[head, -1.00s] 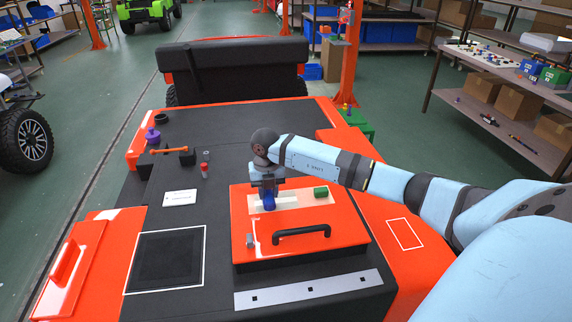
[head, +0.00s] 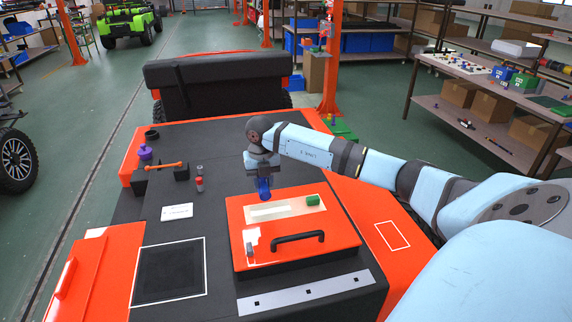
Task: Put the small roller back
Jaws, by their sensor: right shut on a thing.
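My right gripper (head: 264,179) points down over the far edge of an orange lid (head: 342,233) with a black handle (head: 298,237). It is shut on a small blue piece (head: 264,190), which looks like the small roller. The jaws partly hide this piece. It seems to be held just above the lid, at the far side of a pale plate (head: 297,208). A whitish strip (head: 268,212) on the plate is bare. A green cylinder (head: 313,200) lies at the plate's right end. My left gripper is not in view.
On the dark cart top stand a red-and-grey piece (head: 199,184), a white card (head: 177,211), an orange-handled tool (head: 164,165) and a purple knob (head: 145,152). A small grey piece (head: 249,249) lies on the lid. The white-outlined dark square (head: 169,272) is empty.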

